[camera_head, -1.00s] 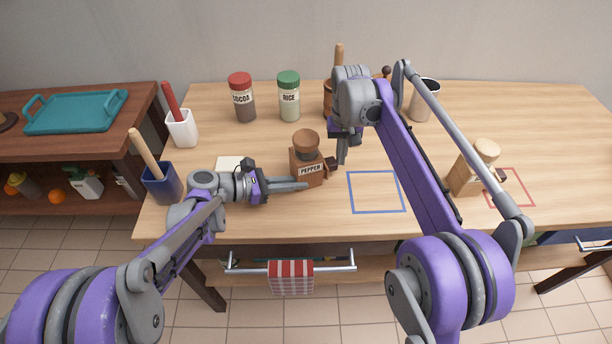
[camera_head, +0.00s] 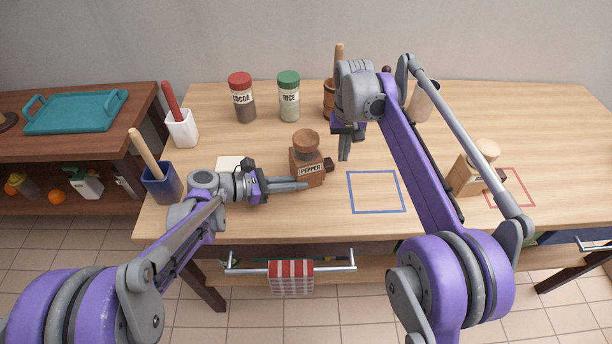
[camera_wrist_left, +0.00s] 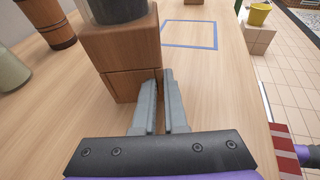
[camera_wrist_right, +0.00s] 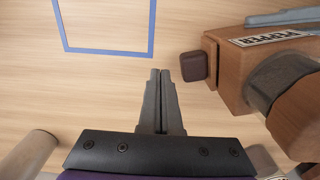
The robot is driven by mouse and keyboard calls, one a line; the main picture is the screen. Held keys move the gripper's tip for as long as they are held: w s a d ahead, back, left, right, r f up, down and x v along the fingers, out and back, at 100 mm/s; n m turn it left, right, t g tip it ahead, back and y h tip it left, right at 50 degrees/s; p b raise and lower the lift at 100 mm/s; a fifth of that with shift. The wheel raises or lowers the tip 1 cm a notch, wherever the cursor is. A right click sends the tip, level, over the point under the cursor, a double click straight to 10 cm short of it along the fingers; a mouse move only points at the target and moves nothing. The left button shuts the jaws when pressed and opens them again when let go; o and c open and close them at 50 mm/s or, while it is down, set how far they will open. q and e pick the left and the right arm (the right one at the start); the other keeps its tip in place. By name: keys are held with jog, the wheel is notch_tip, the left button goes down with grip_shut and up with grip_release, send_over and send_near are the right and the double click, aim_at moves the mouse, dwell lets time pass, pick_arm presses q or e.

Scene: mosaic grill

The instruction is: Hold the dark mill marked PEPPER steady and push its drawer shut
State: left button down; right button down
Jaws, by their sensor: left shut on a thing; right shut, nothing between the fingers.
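The dark brown PEPPER mill (camera_head: 307,168) stands upright on the table; its body also shows in the left wrist view (camera_wrist_left: 125,50). Its drawer, with a dark knob (camera_wrist_right: 194,66), faces right; the drawer front lies close against the body, and I cannot tell whether a small gap is left. My left gripper (camera_head: 304,185) is shut on the mill at its lower front, its fingers (camera_wrist_left: 162,80) low by the body. My right gripper (camera_head: 344,157) is shut and empty, right of the knob. In the right wrist view its fingertips (camera_wrist_right: 160,72) are apart from the knob.
A blue outlined square (camera_head: 376,192) is bare, right of the mill. A lighter mill (camera_head: 470,174) stands near a red outline (camera_head: 512,188). COCOA (camera_head: 242,98) and RICE (camera_head: 289,97) jars stand behind. A blue holder (camera_head: 162,186) is at the left edge.

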pick_arm(q)
jog(key=c, duration=0.9)
grip_release()
pick_arm(e)
notch_tip(320, 180, up, 7)
pick_arm(q)
jog(key=shift+a, duration=0.1)
jog(key=v, duration=1.2)
jog(key=shift+s, duration=0.1)
